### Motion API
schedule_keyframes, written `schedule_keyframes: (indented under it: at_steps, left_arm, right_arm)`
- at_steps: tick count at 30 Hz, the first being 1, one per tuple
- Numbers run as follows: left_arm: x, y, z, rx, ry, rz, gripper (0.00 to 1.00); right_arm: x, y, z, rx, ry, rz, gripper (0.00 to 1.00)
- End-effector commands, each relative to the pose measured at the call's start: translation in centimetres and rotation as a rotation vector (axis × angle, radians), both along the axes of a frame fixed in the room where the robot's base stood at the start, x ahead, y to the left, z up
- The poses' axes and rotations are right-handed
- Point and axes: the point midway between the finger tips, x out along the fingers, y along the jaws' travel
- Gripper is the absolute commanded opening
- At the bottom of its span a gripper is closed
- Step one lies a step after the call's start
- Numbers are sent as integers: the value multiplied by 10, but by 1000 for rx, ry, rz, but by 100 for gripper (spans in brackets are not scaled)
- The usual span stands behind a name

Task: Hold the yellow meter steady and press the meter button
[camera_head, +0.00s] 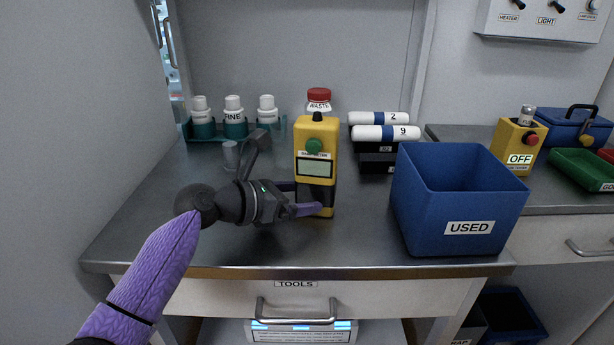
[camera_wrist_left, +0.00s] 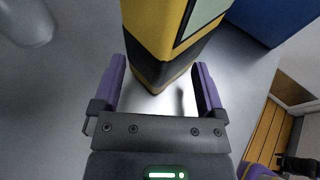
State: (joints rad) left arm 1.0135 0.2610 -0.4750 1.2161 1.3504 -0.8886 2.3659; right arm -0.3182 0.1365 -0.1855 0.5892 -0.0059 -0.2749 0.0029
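The yellow meter (camera_head: 316,150) stands upright on the metal counter, with a dark band low on its body and a small screen.
A blue bin labelled USED (camera_head: 420,220) stands right of the meter. White rolls (camera_head: 385,132) on dark holders and a red-capped WASTE bottle (camera_head: 319,96) are behind. A small grey cylinder (camera_head: 231,155) stands left, near my wrist. The counter front is clear.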

Motion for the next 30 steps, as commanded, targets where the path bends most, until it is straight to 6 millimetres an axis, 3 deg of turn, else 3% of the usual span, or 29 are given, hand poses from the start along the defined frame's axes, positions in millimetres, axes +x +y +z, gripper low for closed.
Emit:
schedule_keyframes:
  at_steps: [13,26,30]
  left_arm:
    - [7,-11,-3,1,-1,0,90]
    - [7,-11,-4,1,-1,0,0]
    - [7,-11,-4,1,-1,0,0]
  right_arm:
    - [7,-7,-3,-10,-10,4,100]
    - [5,-9,-3,-13,-8,7,100]
    - [4,-7,-2,-10,-5,5,100]
